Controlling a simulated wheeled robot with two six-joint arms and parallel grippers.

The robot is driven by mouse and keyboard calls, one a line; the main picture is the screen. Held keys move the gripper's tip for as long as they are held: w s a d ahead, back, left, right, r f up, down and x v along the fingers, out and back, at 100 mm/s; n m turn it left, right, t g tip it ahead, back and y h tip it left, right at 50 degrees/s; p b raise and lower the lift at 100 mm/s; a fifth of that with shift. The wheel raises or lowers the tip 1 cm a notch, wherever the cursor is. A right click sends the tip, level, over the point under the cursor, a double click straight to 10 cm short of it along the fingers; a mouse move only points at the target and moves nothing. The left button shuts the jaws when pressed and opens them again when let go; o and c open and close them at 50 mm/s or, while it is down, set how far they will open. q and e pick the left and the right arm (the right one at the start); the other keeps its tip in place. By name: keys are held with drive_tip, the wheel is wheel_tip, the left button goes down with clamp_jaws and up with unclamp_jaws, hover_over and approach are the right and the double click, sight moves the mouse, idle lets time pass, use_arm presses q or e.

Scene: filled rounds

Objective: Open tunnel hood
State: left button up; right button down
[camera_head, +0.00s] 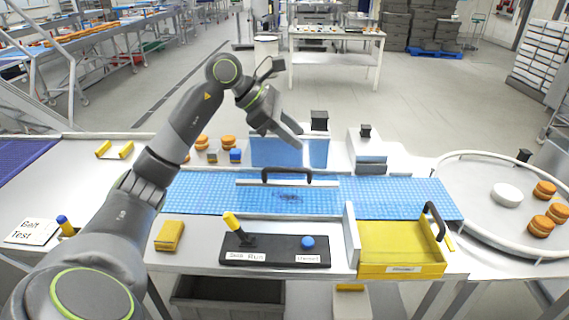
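The tunnel hood (318,153) is a clear, blue-tinted cover at the middle of the blue belt (390,195). Its black handle (287,172) sits on a pale bar at its front edge. The clear panels make it hard to tell how far the hood is lowered. A dark, unclear shape shows on the belt below the handle. My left gripper (288,134) is above and behind the handle, apart from it, pointing down to the right. Its fingers overlap in this view, so their opening is unclear. My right gripper is not in view.
In front is a black panel with a yellow lever (233,224) and blue button (307,242). A yellow tray (400,243) with a black handle stands right of it. Orange rounds (541,226) lie on the right turntable. A yellow block (169,236) lies front left.

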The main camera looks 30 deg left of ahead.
use_arm(q)
drive_tip(key=s+a+r+g+y, duration=0.15)
drive_tip(key=a+r+y, duration=0.25)
drive_tip(key=a, duration=0.5)
drive_tip(key=b, duration=1)
approach(284, 169)
drive_tip(key=shift+n, duration=0.3)
drive_tip(key=x, duration=0.6)
drive_tip(key=shift+w+d, duration=0.2)
drive_tip(key=shift+d, duration=0.15)
drive_tip(key=shift+w+d+f+p, duration=0.2)
drive_tip(key=shift+w+f+p, duration=0.15)
drive_tip(key=shift+f+p, duration=0.35)
drive_tip(key=shift+f, duration=0.2)
drive_tip(key=shift+w, duration=0.1)
drive_tip(key=shift+c, duration=0.4)
clamp_jaws()
